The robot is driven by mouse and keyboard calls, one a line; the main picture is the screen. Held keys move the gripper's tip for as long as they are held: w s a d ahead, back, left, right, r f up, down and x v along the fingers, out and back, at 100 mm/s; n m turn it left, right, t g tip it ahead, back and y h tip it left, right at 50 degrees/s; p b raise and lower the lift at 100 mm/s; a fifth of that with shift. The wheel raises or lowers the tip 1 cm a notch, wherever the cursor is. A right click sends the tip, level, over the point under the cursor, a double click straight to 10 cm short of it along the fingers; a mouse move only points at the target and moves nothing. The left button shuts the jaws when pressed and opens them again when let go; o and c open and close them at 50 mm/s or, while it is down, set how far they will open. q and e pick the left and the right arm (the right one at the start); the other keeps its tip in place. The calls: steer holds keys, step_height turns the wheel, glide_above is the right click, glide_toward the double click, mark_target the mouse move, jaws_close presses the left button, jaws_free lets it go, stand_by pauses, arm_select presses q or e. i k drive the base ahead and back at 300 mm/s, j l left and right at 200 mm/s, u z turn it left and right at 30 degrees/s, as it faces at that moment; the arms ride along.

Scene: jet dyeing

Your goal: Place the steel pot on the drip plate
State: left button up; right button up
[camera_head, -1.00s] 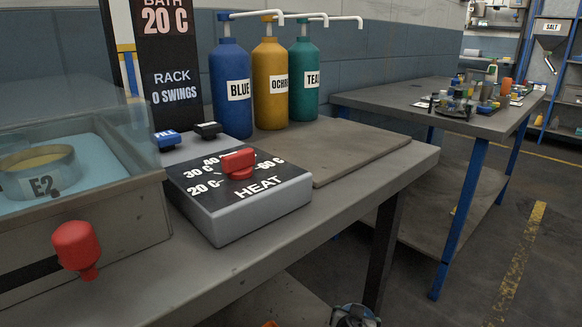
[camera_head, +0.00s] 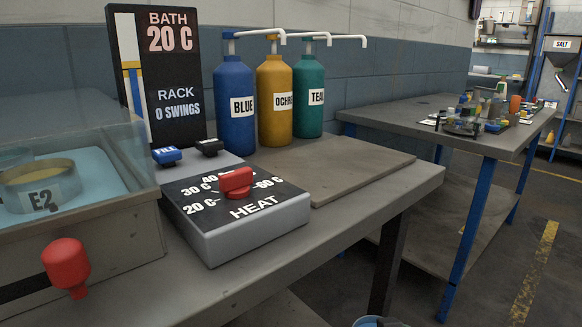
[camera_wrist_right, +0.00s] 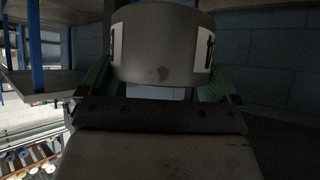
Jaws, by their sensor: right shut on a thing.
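A grey steel pot (camera_wrist_right: 165,55) with white labels fills the upper middle of the right wrist view. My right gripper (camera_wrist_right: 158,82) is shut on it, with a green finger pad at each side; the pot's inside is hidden. In the head view, a flat grey-brown plate (camera_head: 345,165), which looks like the drip plate, lies bare on the bench beside the heat box. A bluish rim (camera_head: 372,321) shows at the bottom edge of the head view, too cut off to identify. My left gripper is not in view.
The heat box (camera_head: 235,215) with its red knob stands left of the plate. Blue, ochre and teal pump bottles (camera_head: 274,100) stand behind it. A glass-sided bath (camera_head: 75,210) holding a pot labelled E2 is at left. A second table (camera_head: 410,115) carries clutter at right.

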mark_target(284, 169)
steer(key=i+l, duration=0.1)
steer(key=l, duration=0.4)
steer(key=i+l, duration=0.1)
steer(key=l, duration=0.45)
steer(key=i+l, duration=0.1)
steer(key=l, duration=0.4)
steer(key=i+u, duration=0.05)
